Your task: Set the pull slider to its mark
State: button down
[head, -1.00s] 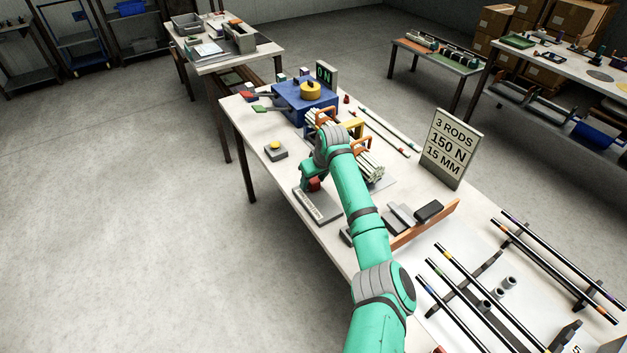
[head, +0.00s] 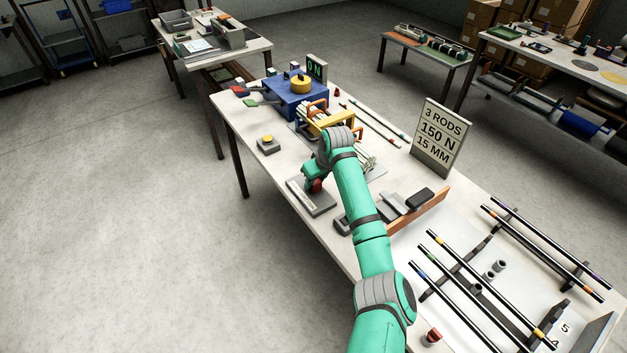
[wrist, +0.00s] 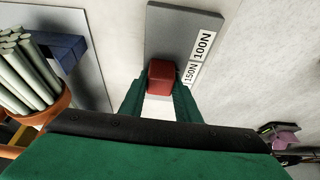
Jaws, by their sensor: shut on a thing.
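The pull slider is a grey plate (head: 322,207) on the near left edge of the workbench, with a red knob (head: 316,186). In the wrist view the red knob (wrist: 161,76) sits between my fingers, beside the white 150N label (wrist: 190,72). The 100N label (wrist: 203,44) is farther along the plate (wrist: 180,30). My gripper (wrist: 161,92) is shut on the red knob. In the head view my arm hides part of the slider and most of the gripper. A sign (head: 441,138) reads 3 RODS, 150 N, 15 MM.
A bundle of pale rods in an orange holder (wrist: 48,112) lies close left of my gripper in the wrist view. A display (head: 316,69) reads 0 N.

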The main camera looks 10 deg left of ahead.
jog(key=c, duration=1.3)
grip_release()
jog(key=shift+w, duration=0.1)
jog(key=shift+c, duration=0.2)
jog(key=v, duration=1)
jog(key=shift+r, duration=0.35)
